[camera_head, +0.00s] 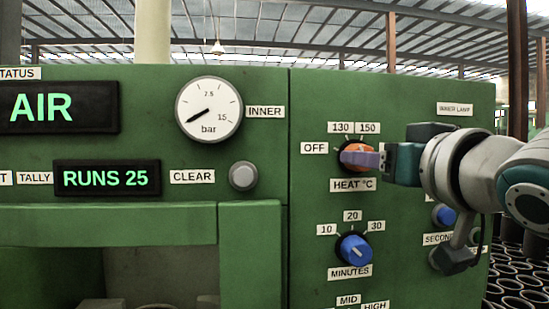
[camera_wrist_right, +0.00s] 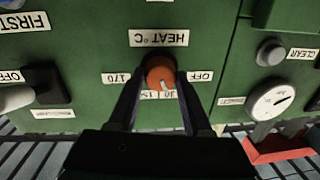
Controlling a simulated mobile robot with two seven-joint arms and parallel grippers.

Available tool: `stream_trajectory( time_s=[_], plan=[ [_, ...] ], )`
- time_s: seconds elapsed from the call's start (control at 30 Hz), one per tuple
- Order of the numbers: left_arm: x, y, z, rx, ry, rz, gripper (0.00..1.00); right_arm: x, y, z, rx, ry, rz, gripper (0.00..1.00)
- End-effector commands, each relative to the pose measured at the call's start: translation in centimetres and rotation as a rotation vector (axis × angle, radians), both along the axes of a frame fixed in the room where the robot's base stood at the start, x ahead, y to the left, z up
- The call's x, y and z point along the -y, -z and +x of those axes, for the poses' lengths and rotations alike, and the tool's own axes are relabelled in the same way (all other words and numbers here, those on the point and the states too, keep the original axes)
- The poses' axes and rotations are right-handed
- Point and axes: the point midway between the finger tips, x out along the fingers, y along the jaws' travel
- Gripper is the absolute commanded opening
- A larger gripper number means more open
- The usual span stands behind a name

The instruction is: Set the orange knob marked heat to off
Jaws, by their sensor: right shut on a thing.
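The orange heat knob (camera_head: 354,148) is on the green panel, above the HEAT °C label (camera_head: 353,185). The OFF label (camera_head: 314,148) is to its left, with 130 and 150 above it. My right gripper (camera_head: 364,158) is shut on the knob, its finger covering much of it. In the upside-down right wrist view, the knob (camera_wrist_right: 160,72) sits between the two fingers of the gripper (camera_wrist_right: 161,80). Its white mark points down there, towards the 130 and 150 labels and away from OFF (camera_wrist_right: 200,76). My left gripper is not in view.
A blue minutes knob (camera_head: 354,249) is below the heat knob. Another blue knob (camera_head: 444,215) is behind my right arm's side. A pressure gauge (camera_head: 209,109) and a grey CLEAR button (camera_head: 243,176) are to the left. Black sleeves (camera_head: 520,280) stand at the lower right.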

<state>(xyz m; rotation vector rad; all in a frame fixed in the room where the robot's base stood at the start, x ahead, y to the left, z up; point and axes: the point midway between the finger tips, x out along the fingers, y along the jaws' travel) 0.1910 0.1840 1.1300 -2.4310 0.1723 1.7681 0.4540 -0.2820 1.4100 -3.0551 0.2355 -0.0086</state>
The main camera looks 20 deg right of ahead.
Motion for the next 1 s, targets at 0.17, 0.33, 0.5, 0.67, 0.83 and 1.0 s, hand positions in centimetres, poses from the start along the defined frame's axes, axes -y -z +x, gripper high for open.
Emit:
stream_trajectory(
  time_s=[0.17, 0.33, 0.5, 0.67, 0.83, 1.0],
  plan=[
    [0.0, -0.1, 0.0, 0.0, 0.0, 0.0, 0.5, 0.0, -0.1, 0.0, -0.002, -0.001, -0.007, 0.0],
    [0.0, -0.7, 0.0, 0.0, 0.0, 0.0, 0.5, 0.0, -0.2, 0.0, -0.012, 0.0, -0.048, 0.0],
    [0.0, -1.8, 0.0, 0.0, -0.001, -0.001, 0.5, 0.0, -0.4, 0.0, -0.035, 0.0, -0.141, 0.0],
    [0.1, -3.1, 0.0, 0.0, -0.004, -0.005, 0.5, 0.0, -0.5, 0.0, -0.066, -0.001, -0.267, 0.0],
    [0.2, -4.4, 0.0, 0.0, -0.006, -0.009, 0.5, 0.0, -0.5, 0.0, -0.1, -0.001, -0.411, 0.0],
    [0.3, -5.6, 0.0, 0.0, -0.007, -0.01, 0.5, -0.1, -0.5, 0.0, -0.132, -0.002, -0.543, 0.0]
  ],
)
